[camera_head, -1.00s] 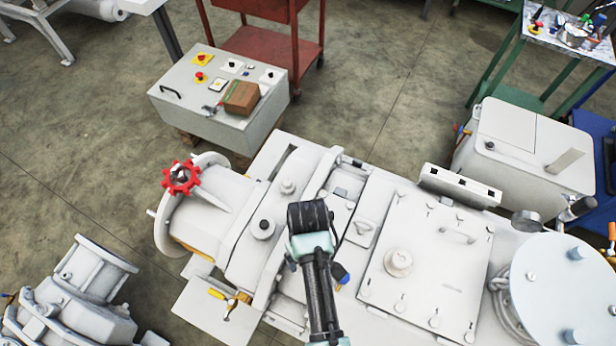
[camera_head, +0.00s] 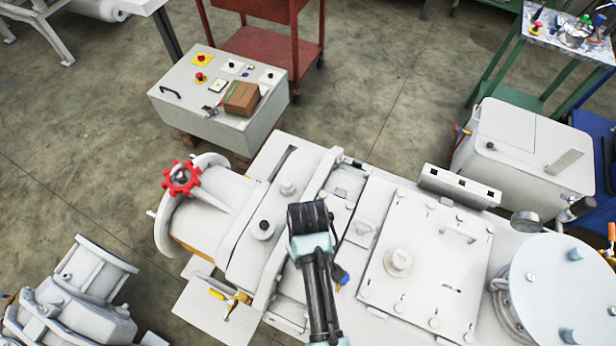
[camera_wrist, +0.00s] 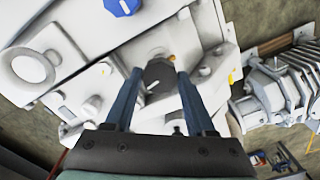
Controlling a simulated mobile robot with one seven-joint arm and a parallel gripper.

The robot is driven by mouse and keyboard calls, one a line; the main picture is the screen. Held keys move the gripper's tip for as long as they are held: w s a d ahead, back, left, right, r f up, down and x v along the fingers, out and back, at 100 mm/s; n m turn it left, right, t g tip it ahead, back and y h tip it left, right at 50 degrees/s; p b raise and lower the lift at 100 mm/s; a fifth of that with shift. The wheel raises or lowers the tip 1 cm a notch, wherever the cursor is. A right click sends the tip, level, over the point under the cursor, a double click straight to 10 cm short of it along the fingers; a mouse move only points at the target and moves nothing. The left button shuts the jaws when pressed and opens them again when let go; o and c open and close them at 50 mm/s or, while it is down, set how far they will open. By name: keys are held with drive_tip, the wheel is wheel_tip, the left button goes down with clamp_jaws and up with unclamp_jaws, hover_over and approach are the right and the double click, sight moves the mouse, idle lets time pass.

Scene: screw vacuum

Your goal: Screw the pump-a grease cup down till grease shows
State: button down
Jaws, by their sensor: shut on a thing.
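The pump-a grease cup appears to be the dark faceted cap (camera_wrist: 159,75) with a white mark on its top, in the wrist view. It sits over a pale round boss on the white pump body. My gripper (camera_wrist: 160,80) has its two blue-grey fingers on either side of this cap and is shut on it. In the head view my wrist (camera_head: 308,216) stands over the white pump (camera_head: 245,200) and hides the fingers and the cap. I cannot make out any grease in these frames.
A blue knob (camera_wrist: 122,6) lies beyond the fingers; a red handwheel (camera_head: 181,178) is at the pump's left. A white plate with a round boss (camera_head: 398,262) lies right of my arm.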

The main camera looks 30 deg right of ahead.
drive_tip(key=shift+r, duration=0.1)
drive_tip(key=shift+r+m+p, duration=0.1)
drive_tip(key=shift+m+p, duration=0.65)
drive_tip(key=shift+m, duration=0.45)
drive_tip(key=m+p, duration=0.1)
drive_tip(key=m, duration=0.2)
drive_tip(key=shift+m+p, duration=0.3)
drive_tip(key=shift+p, duration=0.05)
drive_tip(key=m+p, duration=0.1)
drive_tip(key=m, duration=0.4)
drive_tip(key=shift+w+p, duration=0.1)
drive_tip(key=shift+p, duration=0.2)
drive_tip(key=shift+m, duration=0.3)
drive_tip(key=shift+c, duration=1.1)
unclamp_jaws()
wheel_tip(320, 180, up, 13)
drive_tip(key=b, duration=0.1)
